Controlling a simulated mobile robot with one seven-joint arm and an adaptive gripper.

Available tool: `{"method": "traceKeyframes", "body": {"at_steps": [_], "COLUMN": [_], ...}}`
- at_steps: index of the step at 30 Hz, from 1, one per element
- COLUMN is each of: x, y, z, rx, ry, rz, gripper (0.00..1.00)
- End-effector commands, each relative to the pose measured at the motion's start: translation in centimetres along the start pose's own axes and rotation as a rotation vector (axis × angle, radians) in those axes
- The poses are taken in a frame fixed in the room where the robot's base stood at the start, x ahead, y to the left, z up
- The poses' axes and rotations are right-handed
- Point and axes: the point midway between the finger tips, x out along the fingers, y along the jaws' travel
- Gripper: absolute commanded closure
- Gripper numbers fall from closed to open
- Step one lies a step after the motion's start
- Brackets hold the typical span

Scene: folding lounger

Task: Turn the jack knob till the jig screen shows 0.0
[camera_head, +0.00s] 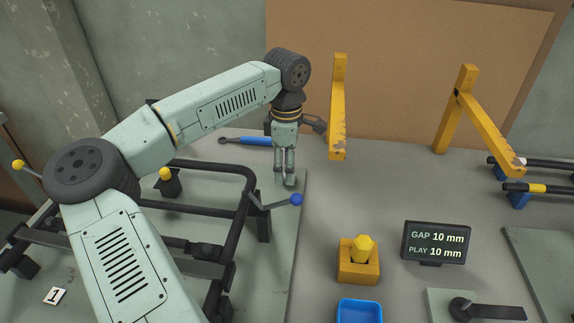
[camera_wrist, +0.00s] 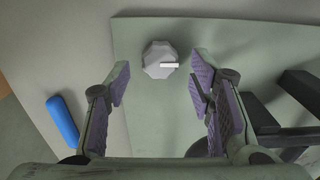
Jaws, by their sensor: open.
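A pale grey faceted knob (camera_wrist: 158,52) with a white pointer mark shows in the wrist view, on a green-grey plate. It lies ahead of my gripper (camera_wrist: 160,76), roughly centred between the fingers and apart from them. My gripper is open and empty. In the head view my gripper (camera_head: 286,180) points down over the plate's far right part, and the knob cannot be made out there. The jig screen (camera_head: 436,258) stands at the right and reads GAP 10 mm and PLAY 10 mm.
A black tube frame (camera_head: 248,173) and a blue-tipped lever (camera_head: 296,200) are close to my gripper. A blue-handled tool (camera_head: 255,141) lies behind it. Yellow uprights (camera_head: 338,110) stand to the right. A yellow block (camera_head: 358,273) and blue tray (camera_head: 359,313) are in front.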

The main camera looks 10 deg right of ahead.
Motion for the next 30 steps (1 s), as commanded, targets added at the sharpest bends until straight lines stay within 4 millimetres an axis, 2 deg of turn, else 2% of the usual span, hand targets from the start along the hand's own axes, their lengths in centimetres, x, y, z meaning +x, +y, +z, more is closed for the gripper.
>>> {"method": "traceKeyframes", "body": {"at_steps": [6,13,30], "x": [1.3,1.4,1.4], "y": [0.0,0.0,0.0], "z": [0.1,0.0,0.1], "rx": [0.001,0.001,0.001], "ry": [-0.001,0.000,0.000], "rz": [0.001,0.001,0.001], "gripper": [0.51,0.51,0.89]}}
